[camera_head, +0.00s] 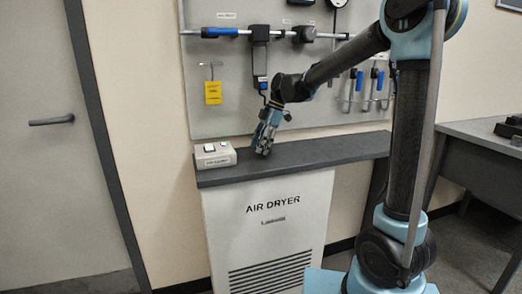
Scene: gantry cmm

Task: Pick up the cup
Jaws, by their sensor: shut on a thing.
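My gripper (265,140) points down over the dark shelf (320,151) on top of the air dryer, close to its surface. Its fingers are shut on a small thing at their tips. That thing seems to be the cup, but the fingers hide most of it and its outline is too small to make out. I cannot tell whether it touches the shelf. No other cup shows in view.
A light control box (215,156) with buttons stands on the shelf just left of my gripper. A wall panel (225,100) with pipes, blue handles and a yellow tag (213,93) rises behind. The shelf's right part is clear. A grey desk (475,135) stands at right.

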